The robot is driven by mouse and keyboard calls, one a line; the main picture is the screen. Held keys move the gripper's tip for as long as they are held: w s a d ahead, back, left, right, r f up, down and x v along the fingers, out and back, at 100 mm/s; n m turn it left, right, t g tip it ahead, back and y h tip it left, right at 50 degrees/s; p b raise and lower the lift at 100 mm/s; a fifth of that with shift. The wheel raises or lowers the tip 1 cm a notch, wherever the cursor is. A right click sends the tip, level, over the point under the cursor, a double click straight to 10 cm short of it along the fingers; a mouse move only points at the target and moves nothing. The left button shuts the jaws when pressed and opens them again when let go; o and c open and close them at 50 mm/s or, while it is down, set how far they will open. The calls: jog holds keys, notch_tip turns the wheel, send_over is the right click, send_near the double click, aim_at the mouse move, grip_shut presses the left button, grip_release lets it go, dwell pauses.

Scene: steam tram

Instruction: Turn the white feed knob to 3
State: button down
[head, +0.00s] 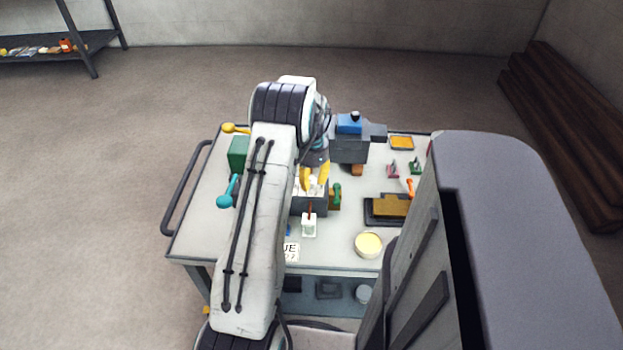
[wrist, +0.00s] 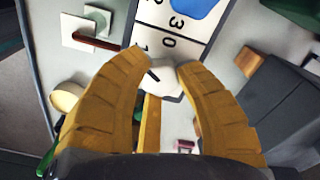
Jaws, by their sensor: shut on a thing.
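The white feed knob (wrist: 162,77) is between the yellow fingertips of my gripper (wrist: 164,66) in the wrist view, and the fingers are shut on it. Just beyond it lies a white number plate (wrist: 183,45) with black digits, among them 0, 1 and 3. The fingers cover part of the knob, and I cannot tell which digit it points to. In the head view my gripper (head: 314,178) reaches down over the white plate on a dark box (head: 309,207) on the cart. The knob is hidden there.
Near the gripper stand a white block with a red lever (head: 309,226), a green lever (head: 337,193) and a grey machine with a blue top (head: 350,148). A cream round tub (head: 368,244) sits near the cart's front edge.

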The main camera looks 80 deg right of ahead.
jog(key=n, duration=0.6)
jog(key=shift+a+f, duration=0.15)
jog(key=n, duration=0.6)
jog(key=shift+n, duration=0.4)
jog(key=n, duration=1.1)
jog(key=shift+f, duration=0.1)
jog(key=shift+n, duration=0.4)
jog(key=c, duration=0.8)
grip_release()
jog(key=shift+s, duration=0.1)
jog(key=shift+r, duration=0.25)
